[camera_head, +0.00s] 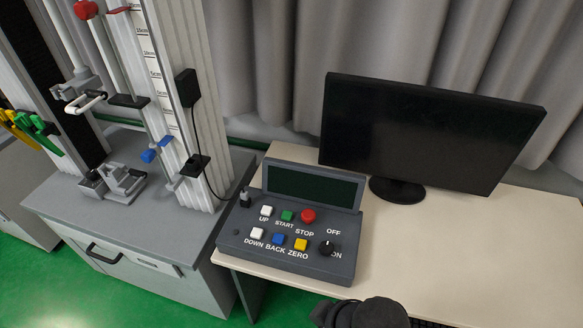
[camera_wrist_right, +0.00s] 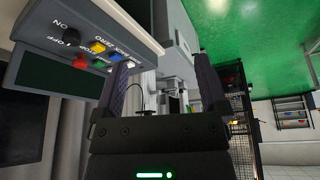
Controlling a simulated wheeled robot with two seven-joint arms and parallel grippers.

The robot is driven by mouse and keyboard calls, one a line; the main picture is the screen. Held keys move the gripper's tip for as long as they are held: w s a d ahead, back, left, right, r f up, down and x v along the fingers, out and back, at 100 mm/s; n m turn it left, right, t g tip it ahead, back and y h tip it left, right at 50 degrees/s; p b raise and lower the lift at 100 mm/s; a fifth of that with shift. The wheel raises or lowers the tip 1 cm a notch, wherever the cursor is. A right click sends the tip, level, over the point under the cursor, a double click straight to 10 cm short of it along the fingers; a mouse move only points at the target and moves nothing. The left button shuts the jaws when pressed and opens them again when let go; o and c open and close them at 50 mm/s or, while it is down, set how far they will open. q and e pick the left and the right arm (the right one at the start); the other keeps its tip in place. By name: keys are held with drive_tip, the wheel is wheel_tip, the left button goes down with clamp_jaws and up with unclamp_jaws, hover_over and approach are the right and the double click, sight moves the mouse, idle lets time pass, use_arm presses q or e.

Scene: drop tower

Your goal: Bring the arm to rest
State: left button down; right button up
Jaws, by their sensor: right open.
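My right gripper (camera_wrist_right: 163,80) shows in the right wrist view with its two dark fingers spread apart and nothing between them. A dark rounded part of my right arm (camera_head: 372,313) shows at the bottom edge of the head view, in front of the desk and below the control box. The grey control box (camera_head: 228,240) sits on the desk with coloured buttons, a knob and a dark screen. It also shows upside down at the upper left of the right wrist view (camera_wrist_right: 95,22), beside one finger; I cannot tell any contact. My left gripper is in neither view.
A black monitor (camera_head: 425,130) stands on the beige desk (camera_head: 480,255) behind the box. The drop tower (camera_head: 183,60) rises from a grey cabinet (camera_head: 150,228) at the left. Grey curtains hang behind. The desk's right front is largely clear.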

drive_tip(key=s+d+r+m+h, duration=0.1)
drive_tip(key=s+d+m+h, duration=0.2)
drive_tip(key=s+d+m, duration=0.45)
wheel_tip(320, 180, down, 24)
drive_tip(key=s+d+g+b, duration=0.1)
drive_tip(key=d+b, duration=0.2)
drive_tip(key=b, duration=0.1)
use_arm(q)
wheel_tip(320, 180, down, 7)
drive_tip(key=b, duration=0.2)
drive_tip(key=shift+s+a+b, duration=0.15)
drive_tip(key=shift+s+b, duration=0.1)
drive_tip(key=shift+b, duration=0.15)
use_arm(e)
drive_tip(key=s+d+f+g, duration=0.1)
drive_tip(key=s+d+f, duration=0.1)
drive_tip(key=s+f, duration=0.9)
drive_tip(key=shift+s+d+f+h, duration=0.2)
drive_tip(key=shift+s+f+h, duration=0.15)
drive_tip(key=shift+s, duration=0.65)
